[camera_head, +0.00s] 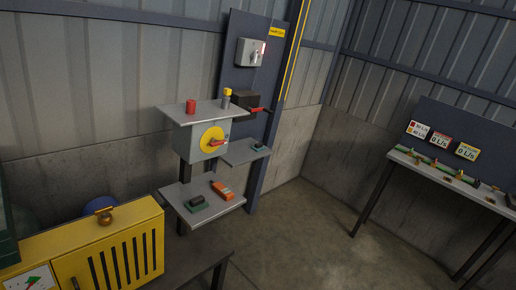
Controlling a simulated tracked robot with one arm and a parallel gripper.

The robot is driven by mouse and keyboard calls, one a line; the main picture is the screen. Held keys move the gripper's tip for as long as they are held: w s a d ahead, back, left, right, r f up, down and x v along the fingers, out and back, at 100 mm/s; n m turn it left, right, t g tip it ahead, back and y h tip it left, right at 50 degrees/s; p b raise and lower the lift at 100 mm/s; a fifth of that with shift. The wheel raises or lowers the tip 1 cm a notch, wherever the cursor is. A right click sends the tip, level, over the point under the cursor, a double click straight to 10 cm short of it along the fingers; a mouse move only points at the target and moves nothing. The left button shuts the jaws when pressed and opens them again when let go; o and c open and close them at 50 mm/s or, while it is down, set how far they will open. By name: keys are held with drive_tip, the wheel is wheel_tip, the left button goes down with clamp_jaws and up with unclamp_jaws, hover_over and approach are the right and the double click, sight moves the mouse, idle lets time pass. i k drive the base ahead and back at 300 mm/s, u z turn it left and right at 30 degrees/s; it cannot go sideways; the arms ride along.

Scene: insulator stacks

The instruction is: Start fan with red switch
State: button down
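No fan can be clearly made out. Several red parts show on the stand by the left wall. A red rotary handle (216,143) sits on a yellow round plate (208,134) on the front of a grey box. To its right, a red lever (258,110) sticks out from a dark box (244,99) on the blue panel. Higher up, a light grey box (247,55) carries a small red spot at its upper right. Which of these is the red switch, I cannot tell. My gripper is not in view, and nothing is seen touching these parts.
A red cylinder (191,106) and a yellow-topped piece (227,97) stand on the upper shelf. An orange-red block (222,190) lies on the lower shelf. A yellow slotted cabinet (112,254) fills the bottom left. A table (440,176) stands at right. The floor between is clear.

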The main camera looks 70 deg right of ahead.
sight(214, 143)
drive_tip(key=z, duration=1.55)
drive_tip(key=k, duration=0.5)
drive_tip(key=z, duration=0.6)
drive_tip(key=i, duration=1.45)
drive_tip(key=u, duration=0.5)
